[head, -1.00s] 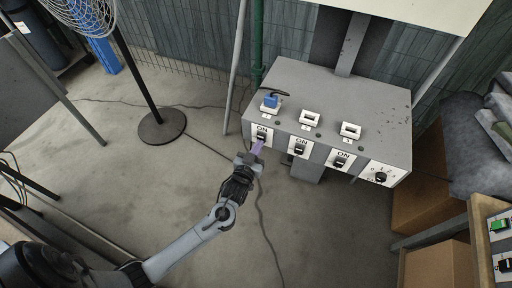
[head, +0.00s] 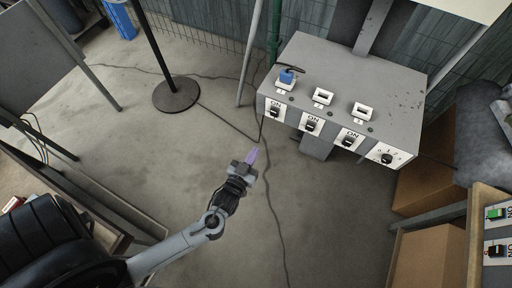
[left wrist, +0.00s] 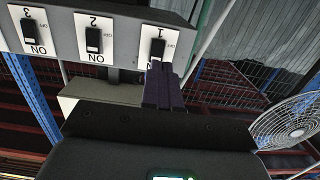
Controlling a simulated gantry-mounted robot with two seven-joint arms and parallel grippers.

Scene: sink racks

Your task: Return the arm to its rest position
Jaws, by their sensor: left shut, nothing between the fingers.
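My left gripper (head: 252,157) is in the middle of the head view, its purple fingers shut with nothing between them. It is in free air, apart from the grey switch box (head: 345,75) up and to the right. In the left wrist view the shut fingers (left wrist: 163,85) overlap the lower part of the panel at switch 1 (left wrist: 157,48). My right gripper is not seen.
A fan stand's round base (head: 176,94) is on the floor at left. Cardboard boxes (head: 428,258) and a shelf with coloured switches (head: 497,214) stand at right. Cables cross the floor, which is otherwise open around my arm.

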